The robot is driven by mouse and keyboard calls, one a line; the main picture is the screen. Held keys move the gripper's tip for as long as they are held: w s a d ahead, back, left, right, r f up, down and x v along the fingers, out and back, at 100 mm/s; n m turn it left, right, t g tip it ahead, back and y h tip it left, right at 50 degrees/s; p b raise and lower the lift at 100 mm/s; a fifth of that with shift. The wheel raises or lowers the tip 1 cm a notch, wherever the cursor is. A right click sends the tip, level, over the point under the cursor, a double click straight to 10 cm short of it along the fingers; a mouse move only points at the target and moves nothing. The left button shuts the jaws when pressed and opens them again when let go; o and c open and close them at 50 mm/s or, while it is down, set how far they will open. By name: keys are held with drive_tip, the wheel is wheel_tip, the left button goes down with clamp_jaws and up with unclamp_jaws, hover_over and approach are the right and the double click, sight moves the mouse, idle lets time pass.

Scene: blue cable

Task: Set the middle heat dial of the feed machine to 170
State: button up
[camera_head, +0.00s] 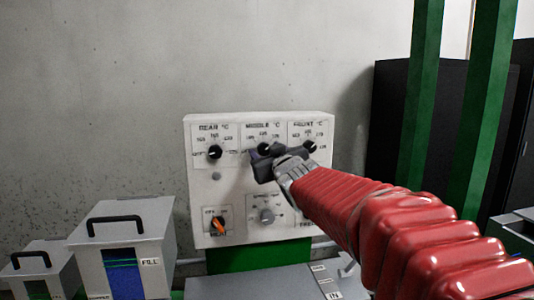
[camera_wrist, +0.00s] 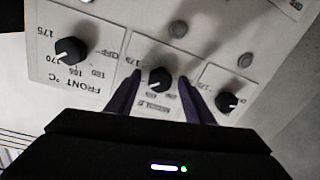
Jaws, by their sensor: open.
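The white control panel (camera_head: 234,180) of the feed machine stands against the wall with three black heat dials along its top. The middle dial (camera_head: 264,149) sits between the rear dial (camera_head: 214,152) and the front dial (camera_head: 310,146). My gripper (camera_head: 260,163) is in front of the middle dial and partly covers its scale. In the wrist view the middle dial (camera_wrist: 160,79) lies between my two dark fingers, which are apart. Contact cannot be made out. The wrist view is upside down, with the front dial (camera_wrist: 70,51) at left and the rear dial (camera_wrist: 227,102) at right.
Lower on the panel are an orange switch (camera_head: 218,226) and a grey knob (camera_head: 267,216). Grey bins with black handles (camera_head: 125,250) stand at left. A grey box top (camera_head: 255,284) lies below. Green posts (camera_head: 425,95) and dark cabinets (camera_head: 390,120) stand at right.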

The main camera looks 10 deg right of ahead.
drive_tip(key=shift+s, duration=0.15)
drive_tip(key=s+d, duration=0.1)
drive_tip(key=s, duration=1.2)
drive_tip(key=shift+s, duration=0.25)
drive_tip(key=s+d+f+m+g+h, duration=0.2)
drive_tip(key=s+d+f+g, duration=0.15)
drive_tip(key=f, duration=0.45)
drive_tip(key=s+d+f+m+g+h, duration=0.1)
drive_tip(key=s+d+f+g+h, duration=0.25)
drive_tip(key=f, duration=0.55)
drive_tip(key=s+a+f+g+y, duration=0.1)
drive_tip(key=s+a+f, duration=0.1)
drive_tip(key=s, duration=0.4)
drive_tip(key=s+a+f+g+y, duration=0.2)
drive_tip(key=s+a+f, duration=0.1)
drive_tip(key=s+f, duration=0.2)
drive_tip(key=s+a+f+g+y, duration=0.1)
drive_tip(key=s+a+f+g, duration=0.1)
drive_tip(key=s, duration=0.7)
drive_tip(key=shift+a+f, duration=0.5)
drive_tip(key=shift+f, duration=0.4)
